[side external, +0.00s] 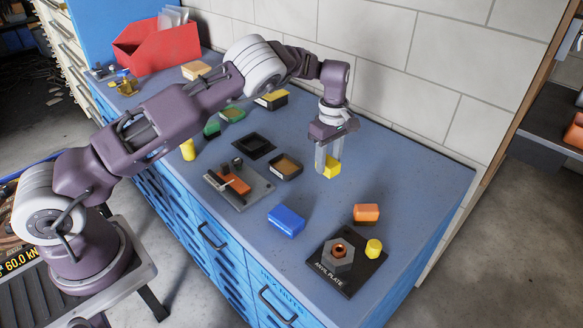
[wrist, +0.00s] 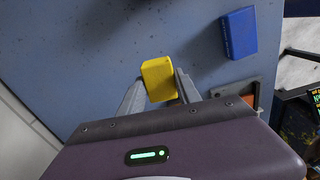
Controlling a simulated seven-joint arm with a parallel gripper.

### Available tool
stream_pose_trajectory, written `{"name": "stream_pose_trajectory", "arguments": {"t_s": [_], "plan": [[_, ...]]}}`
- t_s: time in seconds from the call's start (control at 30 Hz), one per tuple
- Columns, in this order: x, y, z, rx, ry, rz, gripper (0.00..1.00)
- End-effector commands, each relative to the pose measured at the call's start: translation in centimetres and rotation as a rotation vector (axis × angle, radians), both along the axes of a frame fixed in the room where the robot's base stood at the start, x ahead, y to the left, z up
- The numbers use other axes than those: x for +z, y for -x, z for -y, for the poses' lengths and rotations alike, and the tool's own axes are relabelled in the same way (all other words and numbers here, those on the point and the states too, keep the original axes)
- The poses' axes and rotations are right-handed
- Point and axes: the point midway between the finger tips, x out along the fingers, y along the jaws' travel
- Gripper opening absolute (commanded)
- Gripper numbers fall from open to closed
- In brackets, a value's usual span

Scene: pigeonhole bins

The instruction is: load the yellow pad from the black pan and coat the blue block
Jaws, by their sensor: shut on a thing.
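My gripper (side external: 328,170) is shut on the yellow pad (side external: 332,168), a small yellow block, toward the wall side of the bench. In the wrist view the yellow pad (wrist: 159,78) sits between the fingertips. How far it is above the bench is hard to tell. The blue block (side external: 287,220) lies on open bench, nearer the front edge than my gripper; it also shows in the wrist view (wrist: 238,33) at the upper right. A black square pan (side external: 254,146) and a dark pan with a tan inside (side external: 285,166) lie left of my gripper.
An orange block (side external: 366,213), a yellow cylinder (side external: 374,247) and a black anvil plate (side external: 350,279) with a hex nut are at the right front. A grey fixture (side external: 250,197) with an orange piece is left of the blue block. A red bin (side external: 157,45) stands at the far left.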

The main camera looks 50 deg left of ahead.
Motion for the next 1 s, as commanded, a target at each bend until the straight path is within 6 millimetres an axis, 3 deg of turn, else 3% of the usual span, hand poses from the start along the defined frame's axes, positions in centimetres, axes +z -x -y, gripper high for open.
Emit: {"name": "stream_pose_trajectory", "arguments": {"t_s": [0.3,0.4,0.53,1.0], "plan": [[-0.3,0.9,-10.8,0.010,0.000,0.000,0.00],[-0.4,1.5,-13.5,0.007,0.000,0.000,0.00],[-0.6,1.8,-14.8,0.003,0.000,-0.001,0.00],[-4.6,1.8,-14.7,0.001,-0.001,-0.001,0.00]]}}
